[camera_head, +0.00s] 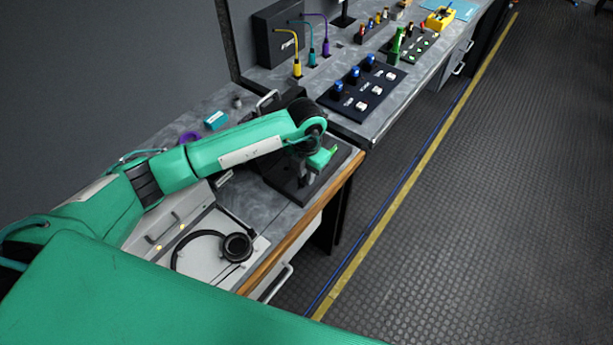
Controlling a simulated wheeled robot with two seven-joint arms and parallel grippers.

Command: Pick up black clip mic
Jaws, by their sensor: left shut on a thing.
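My left arm reaches in from the left, over the grey worktop. Its gripper (318,162) is low over a black tray or stand (292,189) near the wooden front edge of the worktop. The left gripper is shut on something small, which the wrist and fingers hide. I cannot make out the black clip mic as a separate thing; it may be in or behind the gripper. My right gripper is not in view.
Black headphones (237,247) lie on a pale surface nearer me. A black panel with blue knobs (362,91) and several coloured gooseneck mics (297,66) stand beyond the gripper. A teal box (215,120) is behind the arm. The floor at right is clear.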

